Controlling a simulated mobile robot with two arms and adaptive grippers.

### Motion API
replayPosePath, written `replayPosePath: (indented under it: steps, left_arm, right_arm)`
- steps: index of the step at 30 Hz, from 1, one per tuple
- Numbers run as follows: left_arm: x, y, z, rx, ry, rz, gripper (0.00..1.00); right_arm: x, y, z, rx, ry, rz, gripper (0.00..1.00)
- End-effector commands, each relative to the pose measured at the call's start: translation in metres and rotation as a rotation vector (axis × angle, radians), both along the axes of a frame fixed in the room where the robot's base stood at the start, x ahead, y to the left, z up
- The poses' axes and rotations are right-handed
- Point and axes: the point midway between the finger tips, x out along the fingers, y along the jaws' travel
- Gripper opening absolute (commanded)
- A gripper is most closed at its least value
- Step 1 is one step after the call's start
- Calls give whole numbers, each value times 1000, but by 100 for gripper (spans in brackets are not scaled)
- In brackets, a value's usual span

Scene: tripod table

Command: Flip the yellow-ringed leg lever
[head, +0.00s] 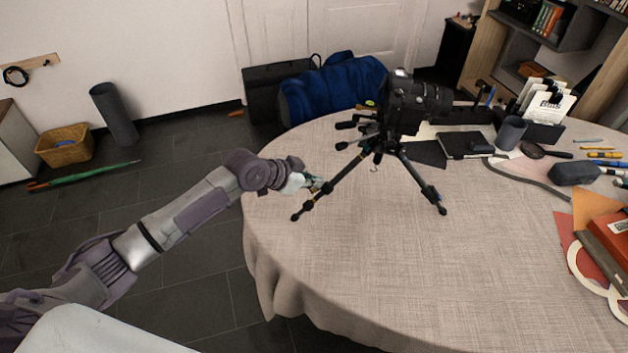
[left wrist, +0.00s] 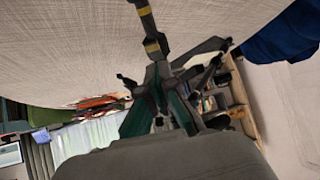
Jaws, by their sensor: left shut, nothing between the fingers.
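A black tripod (head: 352,172) with a camera (head: 412,104) on top stands on the round table. Its near-left leg reaches toward my left gripper (head: 316,184), which is beside that leg, low above the table's left edge. In the left wrist view, a dark leg section with yellow rings (left wrist: 152,46) runs down from the top edge to near the fingertips of my left gripper (left wrist: 157,72). The gripper is shut and empty. I cannot tell whether it touches the leg. The lever itself is too small and partly hidden to make out its position. My right gripper is out of view.
The cloth-covered table (head: 400,270) is clear in front of the tripod. A black tablet (head: 466,145), a dark cup (head: 511,133) and a grey case (head: 574,173) lie at right. A blue bundle (head: 335,87) is behind the table.

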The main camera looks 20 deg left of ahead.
Motion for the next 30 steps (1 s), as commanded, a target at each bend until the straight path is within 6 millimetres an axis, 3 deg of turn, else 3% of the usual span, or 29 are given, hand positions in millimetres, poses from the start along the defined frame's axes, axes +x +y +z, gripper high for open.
replayPosePath:
  steps: [18,21,30]
  left_arm:
    - [5,-5,6,0,0,0,0]
    - [5,-5,6,0,0,0,15]
    - [5,-5,6,0,0,0,15]
  right_arm:
    - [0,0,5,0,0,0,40]
    - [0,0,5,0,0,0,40]
    - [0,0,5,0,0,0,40]
